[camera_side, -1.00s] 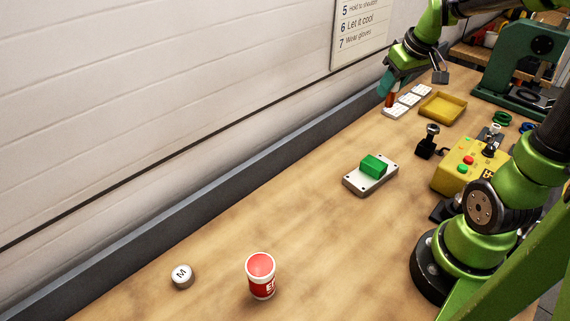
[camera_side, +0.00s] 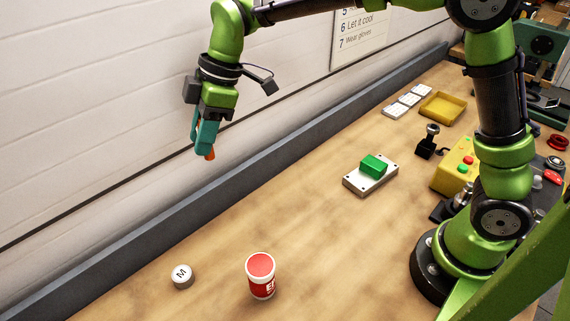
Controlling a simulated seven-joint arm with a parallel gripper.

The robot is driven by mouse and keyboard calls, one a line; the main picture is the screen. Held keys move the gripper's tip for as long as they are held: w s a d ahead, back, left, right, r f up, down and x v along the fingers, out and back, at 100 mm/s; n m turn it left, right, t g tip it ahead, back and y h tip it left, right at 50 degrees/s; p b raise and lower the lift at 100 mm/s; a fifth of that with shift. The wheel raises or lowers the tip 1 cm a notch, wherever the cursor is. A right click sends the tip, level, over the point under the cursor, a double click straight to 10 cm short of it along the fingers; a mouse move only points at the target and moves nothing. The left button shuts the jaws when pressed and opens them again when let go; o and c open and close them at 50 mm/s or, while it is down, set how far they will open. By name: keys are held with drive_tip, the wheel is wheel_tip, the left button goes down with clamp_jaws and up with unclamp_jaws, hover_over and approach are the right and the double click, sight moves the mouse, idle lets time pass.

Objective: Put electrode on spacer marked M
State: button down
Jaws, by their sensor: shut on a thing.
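My gripper (camera_side: 205,140) has teal fingers and hangs in the air at the upper left of the side view, over the back of the bench. It is shut on an orange-brown electrode (camera_side: 210,154), of which only the lower end shows below the fingers. The spacer marked M (camera_side: 182,277) is a short round grey disc with a pale top and a black M. It lies flat on the bench at the lower left, well below and apart from my gripper.
A red and white cup (camera_side: 261,276) stands right of the spacer. A grey plate (camera_side: 358,184) with a green block (camera_side: 373,166) lies mid-bench. White blocks (camera_side: 401,105) and a yellow tray (camera_side: 443,107) are farther back. A grey rail (camera_side: 150,239) runs along the wall. The bench around the spacer is mostly clear.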

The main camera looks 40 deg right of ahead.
drive_tip(key=s+a+f+n+g, duration=0.1)
drive_tip(key=s+a+n, duration=0.2)
drive_tip(key=a, duration=0.4)
drive_tip(key=s+a+n+g, duration=0.1)
drive_tip(key=s+a+n, duration=0.15)
drive_tip(key=a, duration=0.55)
hover_over(179, 275)
wheel_tip(179, 275, down, 10)
drive_tip(key=f, duration=0.1)
drive_tip(key=shift+m, duration=0.25)
drive_tip(key=shift+f, duration=2.05)
drive_tip(key=shift+f, duration=0.1)
drive_tip(key=c, duration=0.8)
unclamp_jaws()
